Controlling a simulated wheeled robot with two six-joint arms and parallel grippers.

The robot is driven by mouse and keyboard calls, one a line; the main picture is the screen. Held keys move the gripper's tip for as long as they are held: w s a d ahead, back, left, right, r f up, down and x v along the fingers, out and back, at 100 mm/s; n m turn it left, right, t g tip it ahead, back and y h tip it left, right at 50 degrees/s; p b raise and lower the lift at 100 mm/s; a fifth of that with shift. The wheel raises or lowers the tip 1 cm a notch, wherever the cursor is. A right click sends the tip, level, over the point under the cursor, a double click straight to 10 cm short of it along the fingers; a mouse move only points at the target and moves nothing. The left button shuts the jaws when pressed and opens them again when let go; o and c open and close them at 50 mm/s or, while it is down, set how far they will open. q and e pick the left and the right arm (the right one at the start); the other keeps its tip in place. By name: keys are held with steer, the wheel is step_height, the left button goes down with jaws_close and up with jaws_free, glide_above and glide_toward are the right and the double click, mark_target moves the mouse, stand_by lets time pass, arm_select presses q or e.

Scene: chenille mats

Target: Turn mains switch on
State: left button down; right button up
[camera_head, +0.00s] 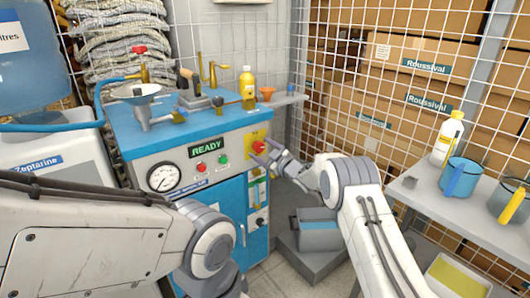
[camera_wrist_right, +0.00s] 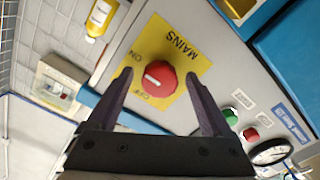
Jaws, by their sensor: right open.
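The mains switch (camera_head: 258,146) is a red round knob on a yellow plate at the right end of the machine's front panel. In the right wrist view the red knob (camera_wrist_right: 158,78) sits on the yellow plate marked MAINS, ON and OFF. A pale mark on the knob lies nearer the OFF label than the ON label. My right gripper (camera_head: 262,155) is open in front of the knob. In the wrist view its two fingers (camera_wrist_right: 160,90) stand on either side of the knob with gaps between. My left arm shows at the lower left, but its gripper is out of view.
The blue-topped machine (camera_head: 190,132) carries a READY display (camera_head: 206,148), a pressure gauge (camera_head: 164,176), and green and red buttons. A yellow bottle (camera_head: 247,84) stands on top. A grey shelf (camera_head: 455,205) with a blue mug (camera_head: 459,180) is at right.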

steer(key=v, duration=1)
steer(key=shift+s+d+p, duration=0.15)
steer(key=shift+s+p, duration=0.05)
steer(key=shift+p, duration=0.15)
